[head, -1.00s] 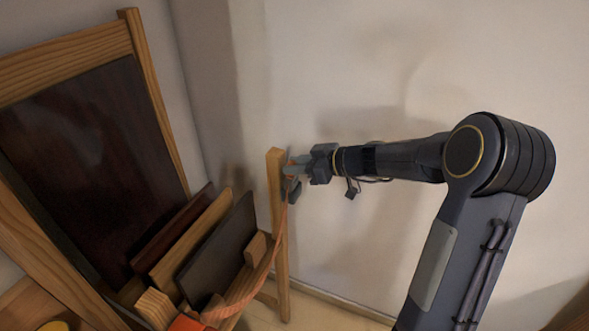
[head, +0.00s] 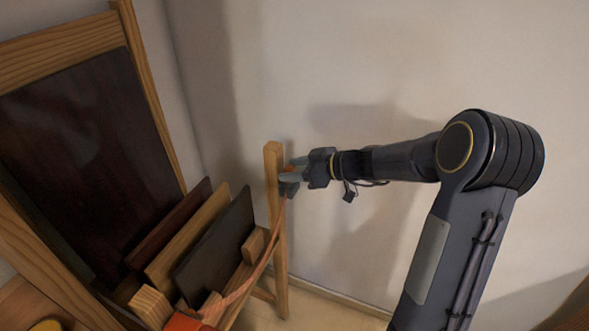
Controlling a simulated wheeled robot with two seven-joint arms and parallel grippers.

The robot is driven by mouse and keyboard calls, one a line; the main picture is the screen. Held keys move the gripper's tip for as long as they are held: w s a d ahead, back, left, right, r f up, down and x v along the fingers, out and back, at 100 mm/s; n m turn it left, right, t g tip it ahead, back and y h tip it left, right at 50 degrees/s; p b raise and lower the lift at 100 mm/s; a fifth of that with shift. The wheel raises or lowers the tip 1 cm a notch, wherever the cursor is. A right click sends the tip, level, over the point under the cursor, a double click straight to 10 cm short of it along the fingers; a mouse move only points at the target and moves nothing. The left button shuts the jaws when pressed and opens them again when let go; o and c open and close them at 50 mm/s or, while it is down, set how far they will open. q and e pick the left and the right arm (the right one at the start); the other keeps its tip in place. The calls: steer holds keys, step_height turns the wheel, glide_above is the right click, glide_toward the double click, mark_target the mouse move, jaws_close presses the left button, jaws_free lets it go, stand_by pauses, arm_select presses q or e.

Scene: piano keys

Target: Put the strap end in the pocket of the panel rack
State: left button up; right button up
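An orange-red strap (head: 250,279) runs from an orange piece (head: 186,322) at the bottom of the rack up to my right gripper (head: 291,174). The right gripper is beside the rack's upright wooden post (head: 275,205), near its top. Its fingers appear closed around the strap end, with a bit of orange showing between them. The panel rack (head: 283,270) is wooden and holds upright panels, among them a dark one (head: 219,246) and a light wooden one (head: 190,238). I cannot make out the pocket. My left gripper is not in view.
A large dark board (head: 85,160) in a wooden frame (head: 65,57) leans at the left. A pale wall (head: 400,60) stands behind my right arm.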

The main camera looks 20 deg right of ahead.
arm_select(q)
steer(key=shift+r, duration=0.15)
arm_select(e)
steer(key=shift+r, duration=0.1)
steer(key=shift+r+p, duration=0.2)
steer(key=shift+p, duration=0.3)
arm_select(q)
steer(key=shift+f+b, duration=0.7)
steer(key=shift+b, duration=0.35)
arm_select(e)
steer(key=v, duration=1.2)
steer(key=s+a+m+g+h, duration=0.1)
steer(key=s+a+m+g, duration=0.3)
steer(key=s+a, duration=0.75)
steer(key=s+a+f+m+h, duration=0.2)
steer(key=s+f+m+h, duration=0.2)
steer(key=s, duration=0.8)
steer(key=shift+s+a+f+m+g, duration=0.25)
steer(key=shift+f+m, duration=0.4)
steer(key=shift+m, duration=0.45)
